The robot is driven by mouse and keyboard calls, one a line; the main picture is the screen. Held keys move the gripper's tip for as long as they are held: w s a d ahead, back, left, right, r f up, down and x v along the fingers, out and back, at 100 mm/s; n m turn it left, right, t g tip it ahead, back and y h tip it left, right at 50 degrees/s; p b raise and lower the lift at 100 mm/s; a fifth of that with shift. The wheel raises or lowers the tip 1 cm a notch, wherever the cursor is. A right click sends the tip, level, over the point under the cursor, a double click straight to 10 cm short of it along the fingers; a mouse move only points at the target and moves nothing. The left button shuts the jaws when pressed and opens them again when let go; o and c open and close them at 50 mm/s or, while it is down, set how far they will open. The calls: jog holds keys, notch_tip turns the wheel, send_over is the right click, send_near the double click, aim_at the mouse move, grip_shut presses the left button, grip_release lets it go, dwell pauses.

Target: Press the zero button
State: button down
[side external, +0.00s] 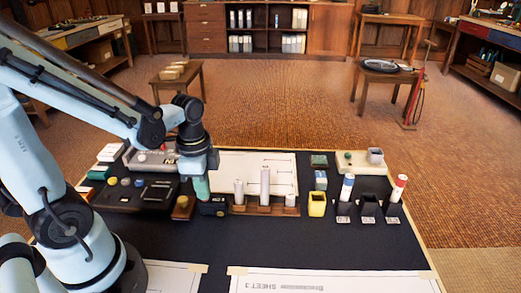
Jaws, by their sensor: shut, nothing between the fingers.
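My gripper (202,195) points down over the left part of the dark board, its fingers together and empty. Its tip is just above or touching the back of a small dark box (214,208); I cannot tell which. No button marked zero can be read at this size. A wooden block with a round top (183,205) stands just left of the gripper.
A dark case (140,197) lies at the left. A wooden rack with pale cylinders (266,209), a yellow cup (317,204) and black holders with markers (368,210) stand to the right. The board's middle front (260,243) is clear, with taped sheets (330,281) nearer.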

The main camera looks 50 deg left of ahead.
jog(key=shift+f, duration=0.65)
jog(key=shift+r, duration=0.1)
notch_tip(320, 180, up, 14)
jog(key=shift+a+r, duration=0.15)
dwell(0.7)
dwell(0.4)
jog(key=n+t, duration=0.7)
jog(key=n, duration=0.2)
send_over(222, 202)
jog(key=d, duration=0.1)
jog(key=shift+w+f, duration=0.2)
jog(key=shift+f, duration=0.8)
jog(key=shift+w+f, duration=0.15)
jog(key=shift+f, duration=0.8)
